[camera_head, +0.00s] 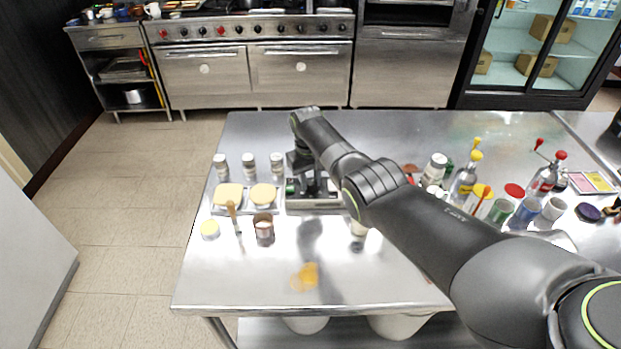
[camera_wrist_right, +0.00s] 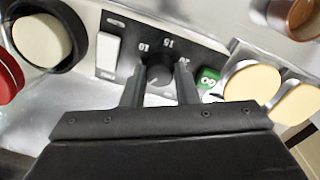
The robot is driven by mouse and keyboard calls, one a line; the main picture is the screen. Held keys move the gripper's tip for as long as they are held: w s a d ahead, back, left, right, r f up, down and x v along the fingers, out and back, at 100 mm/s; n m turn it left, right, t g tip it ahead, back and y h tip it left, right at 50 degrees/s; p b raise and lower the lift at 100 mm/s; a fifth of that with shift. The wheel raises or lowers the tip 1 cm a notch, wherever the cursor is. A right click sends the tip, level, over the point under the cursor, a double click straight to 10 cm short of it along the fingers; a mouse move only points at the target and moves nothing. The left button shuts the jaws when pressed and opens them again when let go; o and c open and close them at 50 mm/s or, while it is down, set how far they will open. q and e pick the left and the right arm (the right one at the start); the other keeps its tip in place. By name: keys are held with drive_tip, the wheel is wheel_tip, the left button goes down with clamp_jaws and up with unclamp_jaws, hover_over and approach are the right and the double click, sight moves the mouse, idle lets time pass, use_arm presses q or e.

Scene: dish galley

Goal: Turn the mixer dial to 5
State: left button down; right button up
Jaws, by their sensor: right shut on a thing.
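The mixer dial (camera_wrist_right: 158,76) is a dark round knob on a black panel (camera_wrist_right: 113,72) with white numbers; 10 and 15 read clearly, and another number is partly covered by a finger. My right gripper (camera_wrist_right: 158,88) has one finger on each side of the dial and is shut on it. Which number the dial points to is not clear. In the head view my right gripper (camera_head: 313,188) reaches down to the mixer (camera_head: 313,204) on the steel table, and my arm hides much of it. My left gripper is not in view.
A white rocker switch (camera_wrist_right: 107,54) and a green object (camera_wrist_right: 208,78) flank the dial. On the table (camera_head: 245,285), a tray with two pale pieces (camera_head: 216,210), shakers and a brown jar (camera_head: 263,230) stand left; bottles (camera_head: 465,183) stand right. The front left tabletop is mostly clear.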

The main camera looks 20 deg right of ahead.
sight(310, 182)
drive_tip(key=m, duration=0.5)
drive_tip(key=shift+w, duration=0.1)
drive_tip(key=shift+m, duration=0.3)
idle(0.4)
drive_tip(key=o, duration=1)
drive_tip(key=shift+r, duration=0.1)
drive_tip(key=shift+r, duration=0.55)
wheel_tip(310, 182, up, 4)
drive_tip(key=shift+a+r+p, duration=0.1)
drive_tip(key=shift+p, duration=0.5)
wheel_tip(310, 182, up, 12)
drive_tip(key=b, duration=0.2)
drive_tip(key=shift+a, duration=0.3)
